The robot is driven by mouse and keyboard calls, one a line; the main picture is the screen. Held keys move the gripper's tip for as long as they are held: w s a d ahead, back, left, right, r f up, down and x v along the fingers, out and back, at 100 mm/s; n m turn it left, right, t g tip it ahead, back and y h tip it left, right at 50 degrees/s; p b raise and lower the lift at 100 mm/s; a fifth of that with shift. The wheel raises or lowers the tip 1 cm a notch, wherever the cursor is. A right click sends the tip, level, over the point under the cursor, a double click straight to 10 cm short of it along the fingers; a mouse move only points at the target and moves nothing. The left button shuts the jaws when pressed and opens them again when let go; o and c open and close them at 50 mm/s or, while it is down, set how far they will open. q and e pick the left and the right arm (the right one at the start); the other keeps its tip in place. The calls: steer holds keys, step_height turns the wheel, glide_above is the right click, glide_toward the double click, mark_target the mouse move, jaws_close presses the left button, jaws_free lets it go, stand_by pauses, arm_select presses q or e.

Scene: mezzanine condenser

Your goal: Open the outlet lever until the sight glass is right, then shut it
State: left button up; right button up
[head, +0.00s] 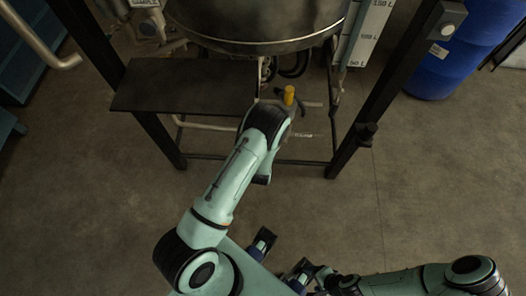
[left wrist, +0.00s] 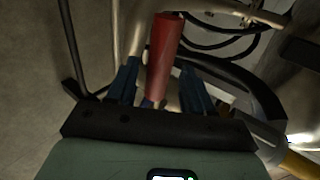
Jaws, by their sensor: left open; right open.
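The red lever handle (left wrist: 163,58) stands between the two blue fingers of my left gripper (left wrist: 160,72) in the left wrist view. The fingers are open, with the handle between them; I cannot tell whether either touches it. In the head view my left wrist hides the handle and that gripper below the tank. The sight glass, with its white litre scale (head: 370,30), is at the top right of the tank; its liquid level is not readable here. My right gripper (head: 281,258) is open and empty at the bottom, well away from the tank.
The steel tank (head: 250,45) sits in a dark frame (head: 378,95). A dark shelf plate (head: 180,85) is left of my left wrist. A yellow handle (head: 289,95) is close to that wrist. A blue drum (head: 465,45) stands right. The floor in front is clear.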

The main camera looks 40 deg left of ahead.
arm_select(q)
steer(key=v, duration=1.1)
arm_select(e)
steer(key=shift+r, duration=0.25)
arm_select(q)
steer(key=shift+s+r, duration=0.1)
steer(key=shift+s, duration=0.1)
steer(key=s+d+f+n+g+h+p, duration=0.35)
steer(key=s+d+f+n+g, duration=0.2)
steer(key=s+n, duration=0.2)
steer(key=s+d+n+g+h+p, duration=0.2)
steer(key=s+d+n+g+h, duration=0.2)
steer(key=s+d+n+h, duration=0.2)
steer(key=s+d+n, duration=0.2)
steer(key=s, duration=0.2)
steer(key=shift+s+d+r+g, duration=0.3)
steer(key=shift+r+g, duration=0.05)
arm_select(e)
step_height(320, 180, up, 6)
steer(key=w, duration=0.2)
steer(key=shift+w+f, duration=0.2)
steer(key=shift+f, duration=0.05)
